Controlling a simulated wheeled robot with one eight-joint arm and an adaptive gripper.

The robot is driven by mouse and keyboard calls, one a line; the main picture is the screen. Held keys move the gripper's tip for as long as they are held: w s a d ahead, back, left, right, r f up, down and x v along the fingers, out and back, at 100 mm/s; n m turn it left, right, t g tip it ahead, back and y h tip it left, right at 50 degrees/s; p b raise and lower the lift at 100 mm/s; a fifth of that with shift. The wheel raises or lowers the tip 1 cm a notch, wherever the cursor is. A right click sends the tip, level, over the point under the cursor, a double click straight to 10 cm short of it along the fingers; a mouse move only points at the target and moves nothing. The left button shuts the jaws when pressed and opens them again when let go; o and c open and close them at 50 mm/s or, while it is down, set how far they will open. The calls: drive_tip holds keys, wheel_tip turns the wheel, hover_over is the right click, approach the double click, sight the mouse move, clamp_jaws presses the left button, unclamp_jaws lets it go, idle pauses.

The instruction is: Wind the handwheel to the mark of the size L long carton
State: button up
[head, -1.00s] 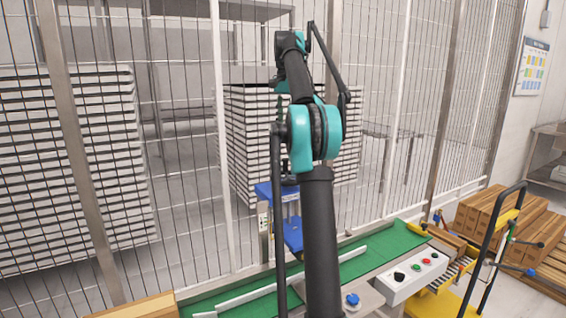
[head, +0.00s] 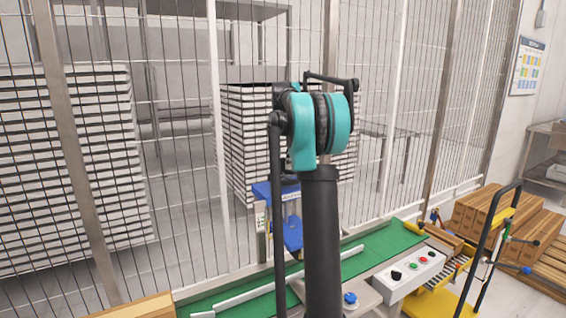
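My arm rises in front of the bench and bends at a teal joint, and my gripper is not visible. A blue knob (head: 350,299) sits on the grey part of the bench, right of my arm's column; I cannot tell whether it is the handwheel. A blue-topped device (head: 291,232) stands behind the green conveyor (head: 385,243), partly hidden by my arm. Long brown cartons (head: 482,213) lie stacked at the right. No size mark or scale can be read in this view.
A control box (head: 412,278) with black, green and red controls sits on the bench. A yellow cart (head: 434,303) with a black handle stands at the right. A wire fence (head: 395,130) closes off the back, with stacked white trays (head: 75,165) behind it.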

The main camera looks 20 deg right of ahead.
drive_tip(key=shift+f, duration=0.3)
drive_tip(key=shift+c, duration=0.6)
clamp_jaws()
